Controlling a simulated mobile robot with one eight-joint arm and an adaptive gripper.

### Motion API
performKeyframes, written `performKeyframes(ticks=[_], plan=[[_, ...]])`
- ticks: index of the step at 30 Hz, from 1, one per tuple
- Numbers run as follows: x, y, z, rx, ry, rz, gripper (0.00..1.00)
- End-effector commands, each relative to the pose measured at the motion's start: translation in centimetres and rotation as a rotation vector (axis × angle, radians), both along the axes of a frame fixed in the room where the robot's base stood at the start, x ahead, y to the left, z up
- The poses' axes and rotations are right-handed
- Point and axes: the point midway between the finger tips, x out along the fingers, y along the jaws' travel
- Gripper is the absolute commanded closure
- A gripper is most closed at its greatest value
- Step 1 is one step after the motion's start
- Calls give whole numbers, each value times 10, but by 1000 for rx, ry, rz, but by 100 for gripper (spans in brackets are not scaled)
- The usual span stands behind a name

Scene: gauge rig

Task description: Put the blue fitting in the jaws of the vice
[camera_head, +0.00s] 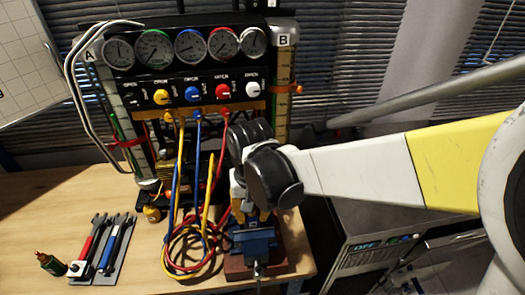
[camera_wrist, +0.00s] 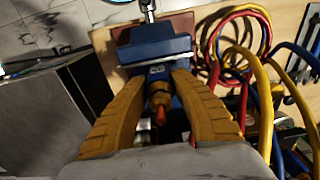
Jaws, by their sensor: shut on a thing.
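The blue vice (camera_head: 252,242) stands on a red-brown base near the table's front right edge. In the wrist view the vice (camera_wrist: 155,50) lies just beyond my fingertips. My gripper (camera_wrist: 158,82) has its two yellow-orange fingers closed in around a small brass-coloured fitting (camera_wrist: 160,97) with an orange-red end. Blue shows beside it, but I cannot tell fitting from vice there. In the head view my gripper (camera_head: 258,208) is right above the vice, and my wrist hides the held part. I cannot tell whether the fitting touches the jaws.
A gauge panel (camera_head: 188,92) with coloured knobs stands behind. Red, blue and yellow hoses (camera_head: 192,250) hang and coil left of the vice, close to my gripper. A grey cabinet (camera_head: 368,245) stands at right.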

Motion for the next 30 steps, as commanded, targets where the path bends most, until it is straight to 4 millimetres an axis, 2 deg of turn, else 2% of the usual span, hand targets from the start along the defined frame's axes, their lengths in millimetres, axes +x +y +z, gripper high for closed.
performKeyframes(ticks=[3,6,17,18,19,30], plan=[[0,0,-21,0,0,0,100],[0,0,-31,0,0,0,100],[0,0,-34,0,0,0,100],[0,0,-33,0,0,0,58],[0,0,-33,0,0,0,51],[0,0,-28,0,0,0,51]])
